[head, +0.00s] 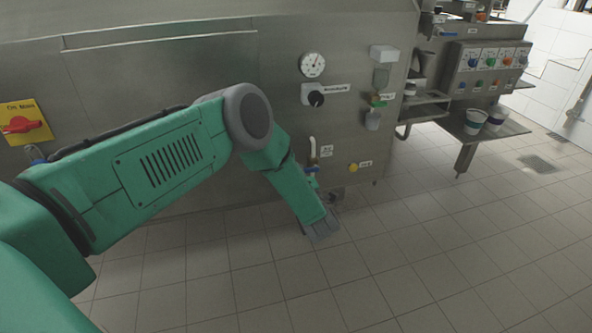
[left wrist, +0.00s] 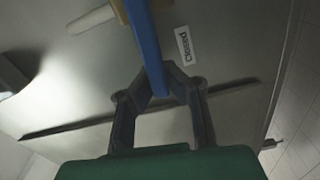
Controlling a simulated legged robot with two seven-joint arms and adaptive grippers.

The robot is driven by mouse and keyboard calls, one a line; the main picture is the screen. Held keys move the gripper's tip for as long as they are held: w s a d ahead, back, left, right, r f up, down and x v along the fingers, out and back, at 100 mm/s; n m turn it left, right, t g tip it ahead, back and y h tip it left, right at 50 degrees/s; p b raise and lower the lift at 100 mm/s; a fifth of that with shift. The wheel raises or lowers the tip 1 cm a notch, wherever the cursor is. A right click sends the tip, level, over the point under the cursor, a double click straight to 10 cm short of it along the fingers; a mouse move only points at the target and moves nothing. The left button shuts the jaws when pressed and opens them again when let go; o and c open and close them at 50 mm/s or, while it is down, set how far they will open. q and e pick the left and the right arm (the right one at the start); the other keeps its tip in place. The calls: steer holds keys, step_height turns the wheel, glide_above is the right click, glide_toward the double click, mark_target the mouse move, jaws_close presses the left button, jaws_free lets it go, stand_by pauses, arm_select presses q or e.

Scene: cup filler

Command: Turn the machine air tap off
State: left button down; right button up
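The air tap has a blue lever handle (head: 312,170) below a pale pipe on the steel machine front in the head view. In the left wrist view the blue handle (left wrist: 148,35) runs down from the top edge between the fingers of my left gripper (left wrist: 157,78). The fingertips close in on both sides of the handle and appear to touch it. My right gripper is not in view.
A gauge (head: 312,64), a black knob (head: 316,98) and a yellow button (head: 353,168) are on the machine panel (head: 180,75). A red switch on a yellow plate (head: 20,123) is at the left. Cups (head: 475,121) stand on a shelf at right. The tiled floor is clear.

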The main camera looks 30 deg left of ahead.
arm_select(q)
steer(key=shift+s+d+f+n, duration=0.15)
steer(key=shift+d+f+n, duration=0.05)
steer(key=shift+f+n, duration=0.2)
steer(key=shift+s+d+f+n, duration=0.1)
steer(key=shift+d+f+n, duration=0.15)
steer(key=shift+f, duration=0.25)
steer(key=c, duration=1.5)
jaws_free()
steer(key=shift+r, duration=0.15)
steer(key=shift+c, duration=0.2)
steer(key=shift+r, duration=0.15)
steer(key=v, duration=1.2)
